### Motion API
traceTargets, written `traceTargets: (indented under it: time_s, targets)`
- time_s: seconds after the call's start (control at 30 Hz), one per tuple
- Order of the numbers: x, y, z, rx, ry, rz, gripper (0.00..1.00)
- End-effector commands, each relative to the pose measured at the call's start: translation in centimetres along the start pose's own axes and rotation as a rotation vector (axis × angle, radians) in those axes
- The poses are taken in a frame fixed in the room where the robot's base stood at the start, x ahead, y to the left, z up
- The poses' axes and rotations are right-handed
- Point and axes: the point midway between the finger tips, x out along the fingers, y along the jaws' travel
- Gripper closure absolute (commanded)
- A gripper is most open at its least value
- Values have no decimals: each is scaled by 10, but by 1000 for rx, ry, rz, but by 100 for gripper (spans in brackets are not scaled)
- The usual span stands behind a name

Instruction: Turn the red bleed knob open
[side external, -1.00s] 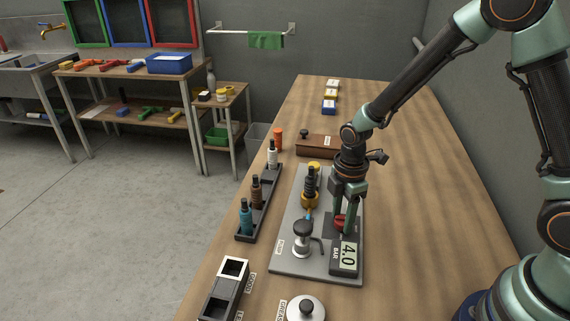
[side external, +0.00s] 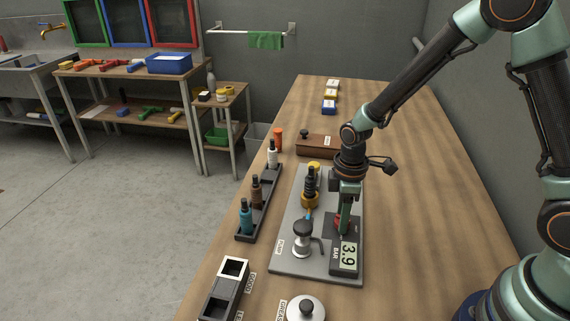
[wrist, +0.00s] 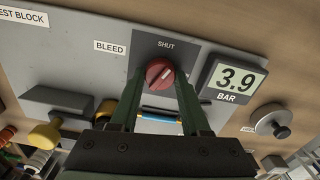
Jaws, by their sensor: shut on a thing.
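The red bleed knob (wrist: 160,73) sits on a dark panel marked SHUT, beside the BLEED label (wrist: 110,47), in the wrist view. A light mark on it is tilted off the SHUT word. My gripper (wrist: 160,80) points down at the knob, its two green fingers shut on either side of it. In the side view my gripper (side external: 343,225) stands over the panel, and the knob (side external: 339,226) is mostly hidden by the fingers. The pressure display (side external: 347,256) reads 3.9 BAR, and it also shows in the wrist view (wrist: 238,78).
The grey test block plate (side external: 286,258) holds a black-topped fitting (side external: 302,236) and a dark cylinder in a yellow collar (side external: 310,187) left of my gripper. A rack of bottles (side external: 258,205) stands further left. The table's right side is clear.

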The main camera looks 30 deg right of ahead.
Motion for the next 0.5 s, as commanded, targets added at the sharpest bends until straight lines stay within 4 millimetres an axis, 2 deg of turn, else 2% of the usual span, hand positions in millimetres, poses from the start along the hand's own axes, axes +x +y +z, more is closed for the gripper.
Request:
traceTargets:
  time_s: [0.5]
  targets:
    - [-1, 1, 0, 492, -1, -1, 100]
